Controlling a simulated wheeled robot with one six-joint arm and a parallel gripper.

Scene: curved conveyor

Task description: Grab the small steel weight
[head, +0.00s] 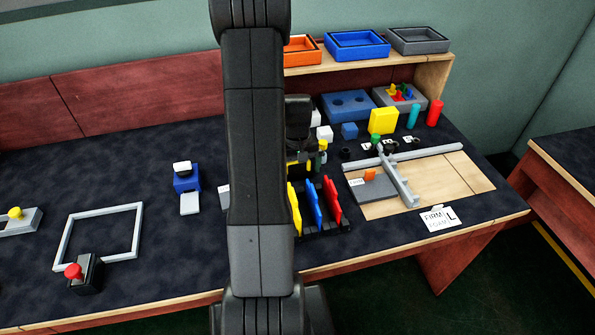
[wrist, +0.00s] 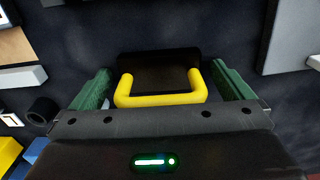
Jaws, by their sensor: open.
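In the wrist view, a dark block with a yellow handle (wrist: 160,98) lies between the two green fingers of my gripper (wrist: 165,80). The fingers are apart, one on each side of the handle. I cannot tell whether they touch the block. I cannot tell for sure whether this block is the small steel weight; its dark top shows no clear steel surface. In the head view, my gripper (head: 309,158) is low over the table, right of my arm, which hides part of the area. A bit of yellow shows under it.
A rack with yellow, blue and red plates (head: 316,203) stands just in front of my gripper. A wooden board with grey bars (head: 455,180) lies to the right. A yellow block (head: 383,120) and cylinders stand behind.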

